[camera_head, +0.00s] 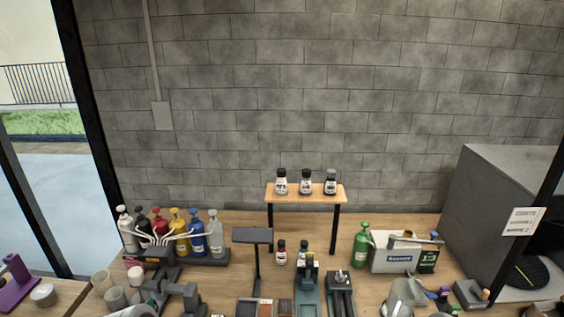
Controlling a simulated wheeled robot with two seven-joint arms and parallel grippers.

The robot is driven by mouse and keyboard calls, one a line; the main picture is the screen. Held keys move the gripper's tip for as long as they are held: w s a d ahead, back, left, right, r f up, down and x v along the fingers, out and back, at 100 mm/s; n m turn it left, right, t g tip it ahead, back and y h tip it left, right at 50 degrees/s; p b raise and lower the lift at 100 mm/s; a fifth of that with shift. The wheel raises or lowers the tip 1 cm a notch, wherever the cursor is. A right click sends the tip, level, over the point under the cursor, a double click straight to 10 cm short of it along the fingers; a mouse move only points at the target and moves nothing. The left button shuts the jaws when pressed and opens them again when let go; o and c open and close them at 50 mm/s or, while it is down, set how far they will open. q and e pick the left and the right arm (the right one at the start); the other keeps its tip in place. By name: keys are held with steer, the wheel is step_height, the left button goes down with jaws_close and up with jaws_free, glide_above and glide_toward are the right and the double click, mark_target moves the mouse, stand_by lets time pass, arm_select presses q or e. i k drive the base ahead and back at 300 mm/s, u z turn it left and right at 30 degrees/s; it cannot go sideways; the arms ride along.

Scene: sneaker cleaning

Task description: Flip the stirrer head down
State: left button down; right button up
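No part labelled as a stirrer can be made out for certain. A dark grey machine (178,287) with angled arms stands at the lower left and is cut by the bottom edge. A teal upright device (307,290) stands at the bottom centre, with a dark grey device (340,292) beside it on the right. I cannot tell which of these carries the stirrer head, or whether that head is up or down. Neither of my grippers can be made out in this view.
The wooden table (215,278) holds a row of pump bottles (178,233), a dark stand (253,236), a small shelf (306,191) with three bottles, a green bottle (363,245), a white box (392,261) and a glass jug (403,295). A purple device (14,284) stands far left.

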mark_target(189, 291)
steer(key=k, duration=0.5)
steer(key=u, duration=1.8)
steer(key=i, duration=1.05)
steer(key=z, duration=1.5)
